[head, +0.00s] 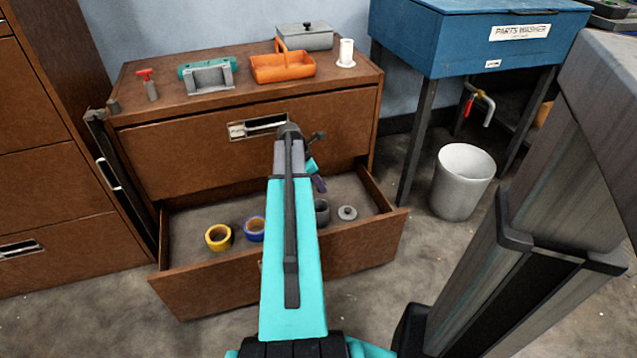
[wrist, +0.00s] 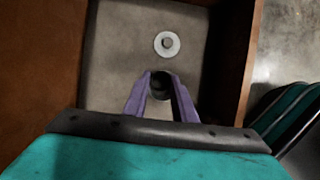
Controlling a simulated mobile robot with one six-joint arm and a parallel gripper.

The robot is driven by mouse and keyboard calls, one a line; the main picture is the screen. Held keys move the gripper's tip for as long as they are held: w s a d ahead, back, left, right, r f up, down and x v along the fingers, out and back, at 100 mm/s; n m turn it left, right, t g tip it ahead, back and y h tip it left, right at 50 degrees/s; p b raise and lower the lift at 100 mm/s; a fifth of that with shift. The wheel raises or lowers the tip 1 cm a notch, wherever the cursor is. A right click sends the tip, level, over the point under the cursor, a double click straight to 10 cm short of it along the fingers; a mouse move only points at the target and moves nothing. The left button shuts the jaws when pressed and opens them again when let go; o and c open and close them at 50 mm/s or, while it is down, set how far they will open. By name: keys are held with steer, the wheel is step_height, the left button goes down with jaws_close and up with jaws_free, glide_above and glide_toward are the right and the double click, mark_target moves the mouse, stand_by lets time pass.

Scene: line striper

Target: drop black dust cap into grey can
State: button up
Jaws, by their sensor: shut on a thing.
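My gripper (head: 319,184) is over the open drawer, its purple fingers pointing down. In the wrist view my gripper (wrist: 160,88) is shut on a dark round piece, the black dust cap (wrist: 160,86), between its fingertips. Just below the fingers in the head view is a dark grey cylinder (head: 321,213); I cannot tell whether it is the same piece. My arm hides part of the drawer. The light grey can (head: 461,183) stands upright on the floor to the right, apart from the gripper.
The open drawer (head: 190,292) also holds a yellow tape roll (head: 218,237), a blue tape roll (head: 254,229) and a grey disc (head: 347,212). Above is the cabinet front. The blue parts washer (head: 450,45) stands behind the can, one leg close to it. Floor lies between drawer and can.

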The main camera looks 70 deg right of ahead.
steer(key=shift+f+b, duration=0.8)
steer(key=shift+f, duration=0.15)
steer(key=o, duration=1.1)
steer(key=shift+r, duration=0.1)
steer(key=p+v, duration=0.4)
steer(key=v, duration=0.9)
steer(key=shift+w+a+r, duration=0.15)
steer(key=shift+r, duration=0.1)
